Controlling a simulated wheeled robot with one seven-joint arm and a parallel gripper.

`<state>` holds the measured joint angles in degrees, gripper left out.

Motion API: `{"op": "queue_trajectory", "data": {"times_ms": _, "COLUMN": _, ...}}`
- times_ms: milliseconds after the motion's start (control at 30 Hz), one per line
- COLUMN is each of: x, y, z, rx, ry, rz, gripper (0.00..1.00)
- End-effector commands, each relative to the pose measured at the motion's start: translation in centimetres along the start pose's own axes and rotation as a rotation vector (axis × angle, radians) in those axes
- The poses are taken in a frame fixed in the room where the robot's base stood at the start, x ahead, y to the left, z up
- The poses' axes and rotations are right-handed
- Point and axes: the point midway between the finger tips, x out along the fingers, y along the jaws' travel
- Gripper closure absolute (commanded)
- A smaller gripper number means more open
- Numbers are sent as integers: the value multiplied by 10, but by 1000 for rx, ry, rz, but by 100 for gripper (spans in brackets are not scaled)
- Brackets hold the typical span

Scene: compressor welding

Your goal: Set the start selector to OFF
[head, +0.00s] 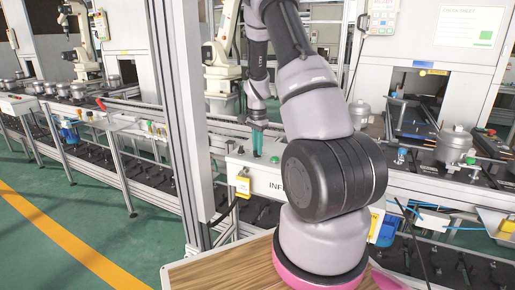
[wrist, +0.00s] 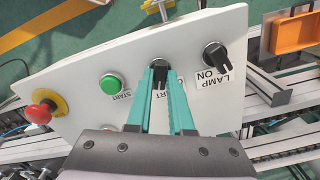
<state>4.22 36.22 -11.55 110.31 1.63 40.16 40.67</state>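The start selector (wrist: 160,74) is a black knob on the white control panel (wrist: 75,75), seen in the wrist view between the tips of my teal gripper fingers (wrist: 161,82). The fingers stand on either side of the knob; I cannot tell whether they press on it. Its label is partly hidden behind the right finger, and its pointer direction is unclear. In the head view my gripper (head: 257,142) points down at the panel (head: 258,176), and the selector is not distinguishable there.
A green START button (wrist: 111,84) and a red emergency stop (wrist: 41,110) on a yellow base sit left of the selector. A similar black LAMP ON selector (wrist: 215,55) sits close on the right. An orange tray (wrist: 296,34) lies beyond the panel.

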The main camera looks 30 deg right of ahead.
Motion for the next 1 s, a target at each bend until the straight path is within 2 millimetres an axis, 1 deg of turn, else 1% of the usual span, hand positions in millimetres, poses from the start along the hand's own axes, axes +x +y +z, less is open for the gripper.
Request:
{"op": "queue_trajectory", "data": {"times_ms": 167, "x": 0, "y": 0, "z": 0, "rx": -12, "ry": 0, "rz": -1, "gripper": 100}}
{"op": "queue_trajectory", "data": {"times_ms": 367, "x": 0, "y": 0, "z": 0, "rx": -82, "ry": -1, "rz": -1, "gripper": 100}}
{"op": "queue_trajectory", "data": {"times_ms": 567, "x": 0, "y": 0, "z": 0, "rx": -223, "ry": -1, "rz": -1, "gripper": 100}}
{"op": "queue_trajectory", "data": {"times_ms": 1000, "x": 0, "y": 0, "z": 0, "rx": -587, "ry": 0, "rz": -1, "gripper": 100}}
